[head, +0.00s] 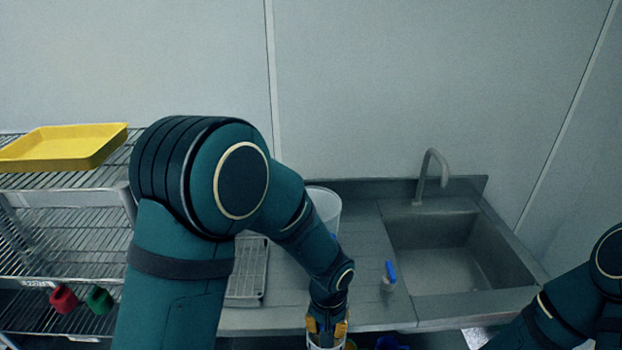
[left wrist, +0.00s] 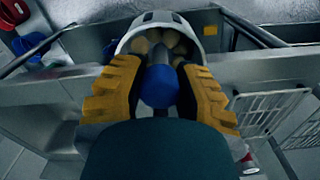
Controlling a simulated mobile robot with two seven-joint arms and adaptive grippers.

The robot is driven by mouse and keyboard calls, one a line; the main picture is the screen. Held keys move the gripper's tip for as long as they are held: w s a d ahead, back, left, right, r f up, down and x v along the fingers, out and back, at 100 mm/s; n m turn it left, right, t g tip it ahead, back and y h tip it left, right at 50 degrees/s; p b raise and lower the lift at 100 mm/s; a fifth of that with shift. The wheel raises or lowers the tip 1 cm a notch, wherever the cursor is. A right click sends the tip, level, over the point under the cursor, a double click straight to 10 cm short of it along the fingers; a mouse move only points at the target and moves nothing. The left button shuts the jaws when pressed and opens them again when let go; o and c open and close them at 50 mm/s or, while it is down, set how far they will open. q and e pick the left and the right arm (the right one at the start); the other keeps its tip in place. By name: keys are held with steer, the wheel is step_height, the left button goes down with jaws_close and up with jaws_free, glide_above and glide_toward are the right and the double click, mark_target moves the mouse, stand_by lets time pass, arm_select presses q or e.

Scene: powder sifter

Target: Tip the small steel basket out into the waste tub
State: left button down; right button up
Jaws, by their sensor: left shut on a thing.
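My left gripper (head: 327,328) is at the bottom edge of the head view, in front of the counter. In the left wrist view its yellow fingers (left wrist: 158,75) are shut on a blue handle (left wrist: 158,88). Just beyond the handle is a round, pale-rimmed vessel (left wrist: 165,17) with several tan lumps inside. I cannot tell whether this is the small steel basket; the gripper hides the join. A white tub (head: 325,203) stands at the back of the counter, partly behind my left arm. I cannot tell whether it is the waste tub. My right gripper is out of view.
A sink (head: 455,255) with a tap (head: 430,170) is at the right. A small blue-topped item (head: 389,272) stands left of it. A wire rack (head: 245,270) lies on the counter. A yellow tray (head: 65,147) sits on the wire shelving (head: 60,235) at the left.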

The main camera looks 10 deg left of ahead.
arm_select(q)
steer(key=shift+r, duration=0.6)
steer(key=shift+s+f, duration=0.15)
steer(key=shift+f, duration=0.1)
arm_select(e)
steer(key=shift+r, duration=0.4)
arm_select(q)
steer(key=shift+w, duration=0.2)
